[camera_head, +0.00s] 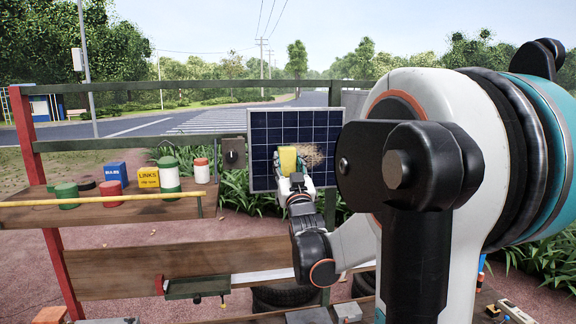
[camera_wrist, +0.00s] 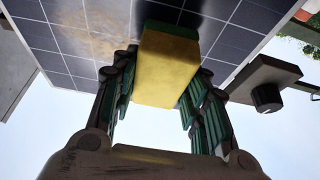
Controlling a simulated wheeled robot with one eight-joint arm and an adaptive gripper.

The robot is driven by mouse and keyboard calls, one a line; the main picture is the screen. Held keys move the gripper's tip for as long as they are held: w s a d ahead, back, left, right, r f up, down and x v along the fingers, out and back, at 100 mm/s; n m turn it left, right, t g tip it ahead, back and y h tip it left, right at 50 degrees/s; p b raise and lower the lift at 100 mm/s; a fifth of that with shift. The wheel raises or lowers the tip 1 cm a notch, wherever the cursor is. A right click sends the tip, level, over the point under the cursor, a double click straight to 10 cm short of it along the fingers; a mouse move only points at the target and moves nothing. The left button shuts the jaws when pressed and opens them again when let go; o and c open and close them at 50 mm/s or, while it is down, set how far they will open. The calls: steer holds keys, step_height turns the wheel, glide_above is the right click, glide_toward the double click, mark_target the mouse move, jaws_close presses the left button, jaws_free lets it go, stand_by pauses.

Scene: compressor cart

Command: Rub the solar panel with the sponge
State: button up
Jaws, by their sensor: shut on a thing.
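The solar panel (camera_head: 266,134) stands upright on the cart's frame, with dark blue cells and a pale rim. A tan dirt smudge (camera_head: 309,154) lies on its right part. The smudge also shows at upper left in the wrist view (camera_wrist: 95,38). My gripper (camera_head: 292,172) is in front of the panel and shut on the sponge (camera_head: 288,158), which is yellow with a green layer. In the wrist view the sponge (camera_wrist: 163,68) sits between the fingers, green side toward the panel (camera_wrist: 45,40). It is beside the smudge; I cannot tell whether it touches the panel.
A grey box with a knob (camera_head: 233,153) is mounted just left of the panel. A wooden shelf (camera_head: 110,212) with a yellow front rail holds several cans and boxes at left. Tires (camera_head: 285,297) lie below. My arm covers the right side.

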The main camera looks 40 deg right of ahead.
steer(key=shift+w+d, duration=0.35)
steer(key=shift+w, duration=0.25)
steer(key=shift+s+d+b, duration=0.5)
steer(key=shift+s+d, duration=0.6)
steer(key=shift+d, duration=0.65)
steer(key=shift+s+d+b, duration=0.5)
steer(key=shift+s+d, duration=0.55)
steer(key=shift+d, duration=0.75)
steer(key=shift+s+d+b, duration=0.5)
steer(key=shift+s+d, duration=0.6)
steer(key=shift+d, duration=0.65)
steer(key=shift+w+a+b, duration=0.2)
steer(key=shift+w+a, duration=0.85)
steer(key=shift+a, duration=0.65)
steer(key=shift+w+a+b, duration=0.25)
steer(key=shift+w+a, duration=0.85)
steer(key=shift+a, duration=0.65)
steer(key=shift+w+a+b, duration=0.2)
steer(key=shift+w+a, duration=0.85)
steer(key=shift+a, duration=0.8)
steer(key=shift+r, duration=0.35)
steer(key=shift+s+d+b, duration=0.25)
steer(key=shift+s+d, duration=0.8)
steer(key=shift+d, duration=0.75)
steer(key=shift+s+d+b, duration=0.2)
steer(key=shift+s+d, duration=0.9)
steer(key=shift+d, duration=0.65)
steer(key=shift+s+d+b, duration=0.25)
steer(key=shift+s+d, duration=0.8)
steer(key=shift+d, duration=0.75)
